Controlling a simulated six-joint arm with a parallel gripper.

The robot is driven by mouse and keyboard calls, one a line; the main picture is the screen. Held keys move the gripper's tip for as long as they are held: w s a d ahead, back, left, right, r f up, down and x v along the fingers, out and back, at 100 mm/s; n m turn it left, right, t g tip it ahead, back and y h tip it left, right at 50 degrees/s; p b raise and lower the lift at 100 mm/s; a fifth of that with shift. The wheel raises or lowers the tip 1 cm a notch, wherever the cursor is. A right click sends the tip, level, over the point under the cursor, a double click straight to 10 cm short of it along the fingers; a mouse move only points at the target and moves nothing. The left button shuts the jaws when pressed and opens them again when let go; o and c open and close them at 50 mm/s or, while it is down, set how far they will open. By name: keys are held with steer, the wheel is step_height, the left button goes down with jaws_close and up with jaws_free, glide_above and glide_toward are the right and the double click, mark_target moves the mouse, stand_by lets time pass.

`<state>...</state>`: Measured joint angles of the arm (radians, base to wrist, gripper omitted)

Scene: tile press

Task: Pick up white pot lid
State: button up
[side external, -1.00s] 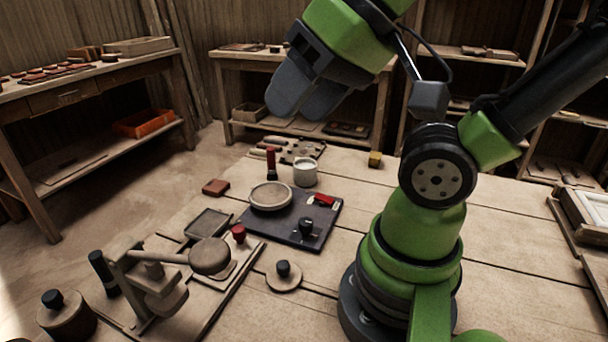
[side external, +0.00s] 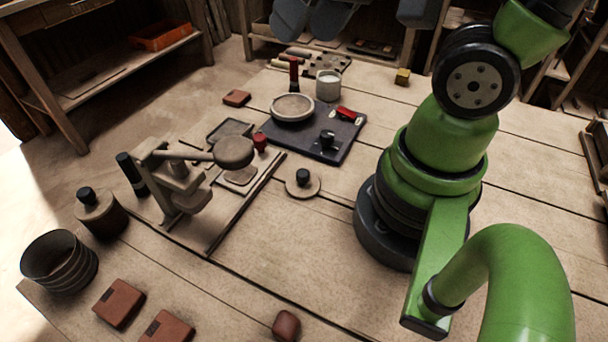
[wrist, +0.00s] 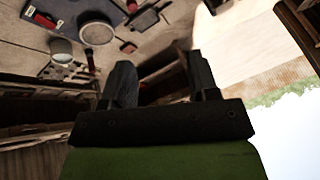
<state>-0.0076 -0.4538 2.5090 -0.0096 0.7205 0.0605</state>
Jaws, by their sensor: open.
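A small white pot (side external: 328,85) stands at the back of the dark board in the side view; its top looks pale, and I cannot tell a separate lid on it. It also shows in the wrist view (wrist: 62,47). A round beige lid-like disc (side external: 303,188) with a black knob lies flat on the table in front of the board.
A dark board (side external: 282,142) holds a shallow bowl (side external: 292,107), a black knob and a red item. A red-topped stick (side external: 294,72) stands beside the pot. A press (side external: 182,175) stands left. The table in front of the disc is largely clear.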

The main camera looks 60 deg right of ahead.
step_height(320, 180, down, 9)
steer(key=w+g, duration=0.2)
steer(key=g, duration=0.1)
steer(key=n+g+h, duration=0.1)
steer(key=g, duration=0.1)
glide_toward(302, 173)
steer(key=shift+a+f, duration=0.1)
steer(key=shift+f, duration=0.5)
steer(key=shift+w+f, duration=0.15)
steer(key=shift+f, duration=4.45)
steer(key=c, duration=1)
